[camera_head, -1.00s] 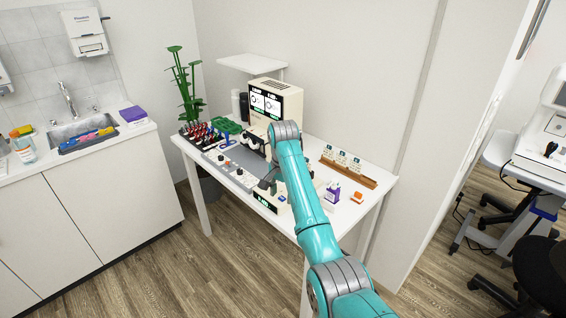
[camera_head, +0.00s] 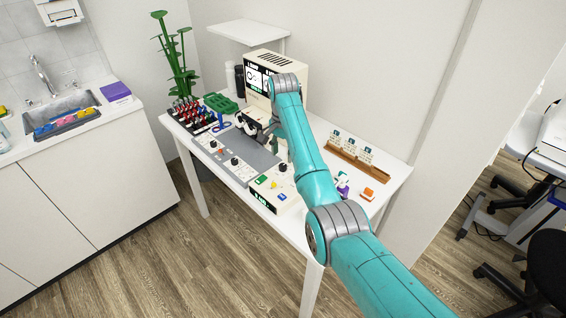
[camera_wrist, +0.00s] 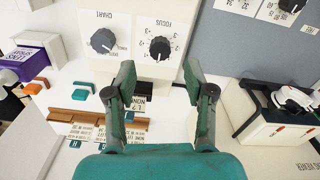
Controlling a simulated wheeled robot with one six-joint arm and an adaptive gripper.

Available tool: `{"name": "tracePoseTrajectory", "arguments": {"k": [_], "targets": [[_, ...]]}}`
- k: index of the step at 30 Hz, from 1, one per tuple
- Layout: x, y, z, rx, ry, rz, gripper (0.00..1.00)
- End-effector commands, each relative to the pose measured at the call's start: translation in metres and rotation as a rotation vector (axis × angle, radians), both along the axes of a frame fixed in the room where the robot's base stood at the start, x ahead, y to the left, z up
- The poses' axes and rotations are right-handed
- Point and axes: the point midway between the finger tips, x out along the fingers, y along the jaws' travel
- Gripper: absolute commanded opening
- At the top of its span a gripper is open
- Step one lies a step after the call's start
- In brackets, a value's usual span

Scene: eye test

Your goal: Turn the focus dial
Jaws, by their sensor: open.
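In the wrist view the focus dial (camera_wrist: 160,47) is a black knob with a white pointer mark, on a cream panel under the word FOCUS. Number marks ring it. A similar chart dial (camera_wrist: 103,40) sits to its left. My gripper (camera_wrist: 160,75) is open and empty, its two dark green fingers apart. The focus dial shows between and just beyond the fingertips, with no finger touching it in view. In the head view my arm hides most of the gripper. A dark knob (camera_head: 283,167) shows on the cream control box (camera_head: 290,192); which dial it is I cannot tell.
A grey mat (camera_head: 250,150) with more knobs lies left of the control box. The viewer machine (camera_head: 295,68) stands behind.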

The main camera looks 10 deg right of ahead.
Motion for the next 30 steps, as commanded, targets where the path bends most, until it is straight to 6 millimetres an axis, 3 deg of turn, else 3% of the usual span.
{"name": "tracePoseTrajectory", "arguments": {"k": [3, 9, 21, 23, 28, 30], "targets": [[-0.001, 0.000, -0.021, 0.000, 0.003, 0.000, 0.54], [0.000, 0.000, -0.043, 0.000, 0.000, 0.000, 0.54], [0.000, 0.000, -0.050, 0.000, 0.000, 0.000, 0.54], [0.000, 0.000, -0.050, 0.000, 0.000, 0.000, 0.44], [0.000, 0.000, -0.050, 0.000, 0.000, 0.000, 0.01], [0.000, 0.000, -0.050, 0.000, 0.000, 0.000, 0.00]]}}
